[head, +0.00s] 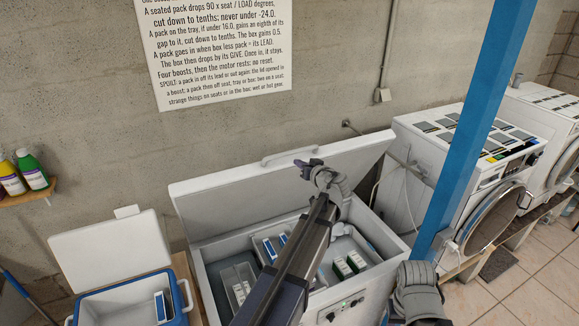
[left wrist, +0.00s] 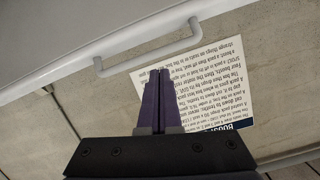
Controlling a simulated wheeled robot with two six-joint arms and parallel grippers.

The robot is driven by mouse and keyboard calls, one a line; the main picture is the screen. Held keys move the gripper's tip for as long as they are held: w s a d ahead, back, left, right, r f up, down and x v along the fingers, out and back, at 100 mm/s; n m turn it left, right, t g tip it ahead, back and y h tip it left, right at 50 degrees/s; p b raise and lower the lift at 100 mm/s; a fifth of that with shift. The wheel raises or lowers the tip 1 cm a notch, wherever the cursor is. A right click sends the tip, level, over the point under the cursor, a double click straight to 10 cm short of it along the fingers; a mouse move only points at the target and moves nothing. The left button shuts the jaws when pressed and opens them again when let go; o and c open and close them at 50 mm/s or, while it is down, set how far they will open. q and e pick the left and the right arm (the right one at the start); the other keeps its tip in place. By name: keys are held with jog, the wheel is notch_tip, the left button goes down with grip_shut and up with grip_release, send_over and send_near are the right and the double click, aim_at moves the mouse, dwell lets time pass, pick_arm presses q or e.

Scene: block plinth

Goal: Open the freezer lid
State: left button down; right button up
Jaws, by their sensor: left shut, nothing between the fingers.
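The white freezer lid (head: 225,196) stands raised and tilted back toward the wall in the head view, with its handle (head: 290,155) along the top edge. The freezer box (head: 203,263) is uncovered.
White-and-blue packs (head: 357,260) and grey trays lie inside the freezer. A blue cool box (head: 90,300) with its lid up stands at left. A blue post (head: 470,130) and washing machines (head: 430,150) are at right. A printed sign (head: 215,45) hangs on the wall.

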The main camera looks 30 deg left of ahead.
pick_arm(q)
jog(key=n, duration=0.1)
jog(key=r+n, duration=0.1)
jog(key=n, duration=0.1)
jog(key=shift+s+a+t+y, duration=0.1)
jog(key=shift+a+t+y, duration=0.2)
jog(key=shift+a+t, duration=0.1)
jog(key=b, duration=0.2)
send_over(289, 161)
jog(key=s+d, duration=0.1)
jog(key=s, duration=0.3)
jog(key=f, duration=0.2)
jog(key=s+d+f+b, duration=0.2)
jog(key=b, duration=0.1)
jog(key=shift+f, duration=0.1)
